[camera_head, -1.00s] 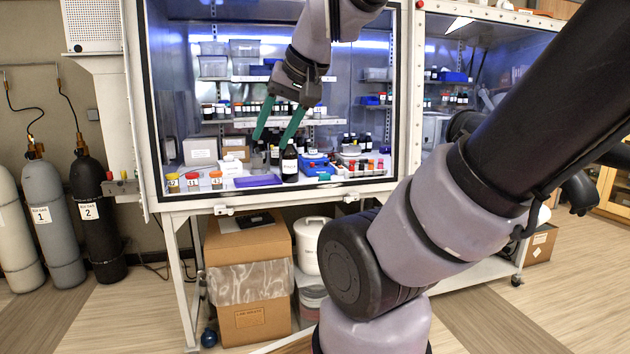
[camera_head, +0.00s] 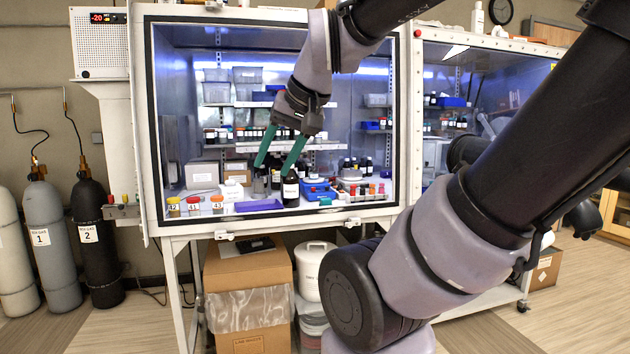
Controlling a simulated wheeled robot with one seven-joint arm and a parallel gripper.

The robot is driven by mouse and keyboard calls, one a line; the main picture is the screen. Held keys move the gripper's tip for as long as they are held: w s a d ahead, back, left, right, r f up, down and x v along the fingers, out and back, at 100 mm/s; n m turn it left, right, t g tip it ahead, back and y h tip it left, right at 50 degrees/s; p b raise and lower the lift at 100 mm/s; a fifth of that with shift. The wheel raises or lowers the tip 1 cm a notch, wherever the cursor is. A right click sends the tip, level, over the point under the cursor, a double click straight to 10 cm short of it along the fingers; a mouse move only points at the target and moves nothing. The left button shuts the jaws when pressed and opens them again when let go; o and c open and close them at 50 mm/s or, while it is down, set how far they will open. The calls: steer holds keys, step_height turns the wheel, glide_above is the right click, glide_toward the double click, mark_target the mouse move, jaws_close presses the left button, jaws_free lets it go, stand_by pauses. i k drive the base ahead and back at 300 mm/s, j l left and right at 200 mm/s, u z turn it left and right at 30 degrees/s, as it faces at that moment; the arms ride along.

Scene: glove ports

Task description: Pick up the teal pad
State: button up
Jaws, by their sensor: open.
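A small teal pad (camera_head: 325,201) lies near the front edge of the cabinet floor, right of the dark bottle and in front of a blue tray. My gripper (camera_head: 272,169) hangs inside the open cabinet front, up and to the left of the pad. Its two green fingers point down and left and are spread apart with nothing held between them. The fingertips appear just left of and above the dark bottle (camera_head: 290,189). The exact depth between fingers and bottle is hard to tell.
A purple pad (camera_head: 258,206) lies left of the bottle. Several orange- and yellow-capped jars (camera_head: 193,206) stand at the front left. A blue tray (camera_head: 318,190) and a rack of coloured caps (camera_head: 362,191) stand near the teal pad. The cabinet frame (camera_head: 270,225) borders the opening.

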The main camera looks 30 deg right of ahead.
mark_target(323, 202)
steer(key=i+z, duration=0.1)
steer(key=z, duration=0.25)
steer(key=i+z, duration=0.1)
steer(key=z, duration=0.3)
steer(key=j+z, duration=0.1)
steer(key=z, duration=0.25)
steer(key=i+j+z, duration=0.45)
steer(key=j, duration=0.25)
steer(key=i+j+z, duration=0.2)
steer(key=j, duration=0.2)
steer(key=i+j+z, duration=0.2)
steer(key=j, duration=0.25)
steer(key=i+j, duration=0.15)
steer(key=j, duration=0.2)
steer(key=i+j, duration=0.1)
steer(key=j, duration=0.25)
steer(key=i+j, duration=0.15)
steer(key=j, duration=0.15)
steer(key=i+j, duration=0.15)
steer(key=j, duration=0.2)
steer(key=z, duration=0.05)
